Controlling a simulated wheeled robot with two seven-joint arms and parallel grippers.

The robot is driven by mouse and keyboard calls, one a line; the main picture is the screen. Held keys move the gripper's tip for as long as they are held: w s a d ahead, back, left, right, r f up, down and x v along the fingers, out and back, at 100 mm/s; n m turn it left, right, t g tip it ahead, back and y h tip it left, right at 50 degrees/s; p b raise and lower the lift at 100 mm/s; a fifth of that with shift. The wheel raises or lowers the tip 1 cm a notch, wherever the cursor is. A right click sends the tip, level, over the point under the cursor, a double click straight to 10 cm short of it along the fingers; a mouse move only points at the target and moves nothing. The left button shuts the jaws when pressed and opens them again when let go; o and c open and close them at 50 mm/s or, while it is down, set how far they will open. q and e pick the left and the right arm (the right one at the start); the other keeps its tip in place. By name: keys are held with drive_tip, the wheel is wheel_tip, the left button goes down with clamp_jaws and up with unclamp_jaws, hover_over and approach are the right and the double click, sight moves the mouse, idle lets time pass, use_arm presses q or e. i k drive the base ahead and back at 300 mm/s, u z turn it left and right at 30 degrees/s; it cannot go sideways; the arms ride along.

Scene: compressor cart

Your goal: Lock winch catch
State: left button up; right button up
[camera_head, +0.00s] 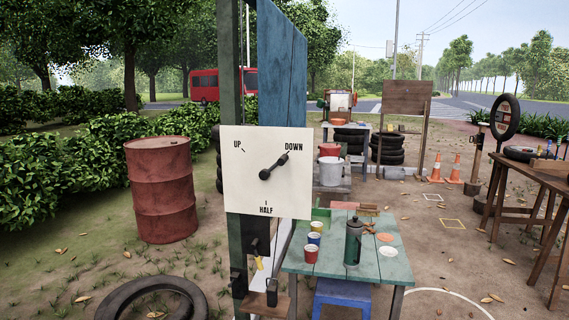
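A cream board (240,200) marked UP, DOWN and HALF is fixed to a dark green post (231,90). A dark pointer handle (273,167) on it points up and right toward DOWN. Below the board, a dark fitting (257,243) with a small yellow tip (259,264) is on the post. Lower down are a small dark block (272,292) and another dark piece (238,285). I cannot tell which of these parts is the winch catch, or whether it is locked. Neither of my grippers is in view.
A red barrel (163,190) and a tire (152,300) are at left. A wooden bench (540,172) is at right.

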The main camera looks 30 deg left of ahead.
sight(255, 243)
drive_tip(key=u, duration=1)
drive_tip(key=i, duration=0.85)
drive_tip(key=z, duration=1)
